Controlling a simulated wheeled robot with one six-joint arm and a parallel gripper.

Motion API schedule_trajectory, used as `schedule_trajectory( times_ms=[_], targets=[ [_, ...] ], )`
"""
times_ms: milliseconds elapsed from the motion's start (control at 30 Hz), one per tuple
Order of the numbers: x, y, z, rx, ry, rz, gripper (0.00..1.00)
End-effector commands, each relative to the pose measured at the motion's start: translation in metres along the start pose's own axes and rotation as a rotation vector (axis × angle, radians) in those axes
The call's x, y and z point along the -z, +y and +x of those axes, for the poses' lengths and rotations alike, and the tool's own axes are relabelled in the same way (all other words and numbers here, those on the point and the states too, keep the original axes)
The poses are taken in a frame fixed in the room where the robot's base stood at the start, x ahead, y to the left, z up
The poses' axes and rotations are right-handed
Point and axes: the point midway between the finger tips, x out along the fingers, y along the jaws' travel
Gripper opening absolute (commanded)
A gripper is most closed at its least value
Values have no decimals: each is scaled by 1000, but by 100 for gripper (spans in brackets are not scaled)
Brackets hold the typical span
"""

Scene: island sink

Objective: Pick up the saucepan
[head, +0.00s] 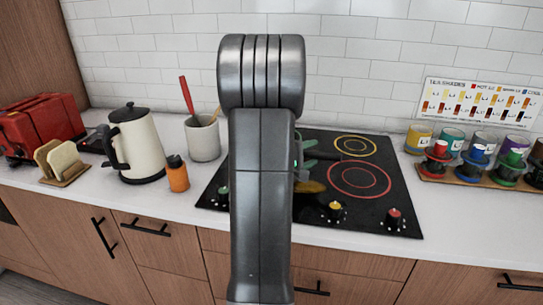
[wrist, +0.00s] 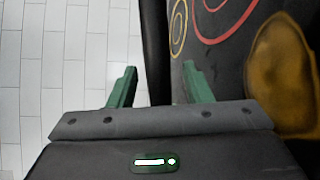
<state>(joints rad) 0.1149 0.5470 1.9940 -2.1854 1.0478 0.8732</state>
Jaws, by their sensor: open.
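My gripper (wrist: 160,67) is open in the wrist view, with its two green fingers apart. A black strip (wrist: 153,35) runs up between the fingers; it may be the saucepan's handle or another dark edge, I cannot tell which. In the head view my arm hides most of the left side of the cooktop. Green finger parts of my gripper (head: 307,148) show just right of the arm, beside a short dark bar (head: 326,155).
The black cooktop (head: 390,215) has red and yellow rings. Kettle (head: 136,145), orange bottle (head: 177,175) and utensil crock (head: 203,140) stand left; a jar rack (head: 470,178) stands right.

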Motion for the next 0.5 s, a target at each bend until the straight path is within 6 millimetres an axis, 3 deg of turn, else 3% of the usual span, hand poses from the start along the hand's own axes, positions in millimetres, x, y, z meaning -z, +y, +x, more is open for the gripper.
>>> schedule_trajectory(
  times_ms=[100,333,500],
  targets=[
    [0,0,9,0,0,0,45],
    [0,0,9,0,1,1,45],
    [0,0,9,0,1,0,12]
  ],
)
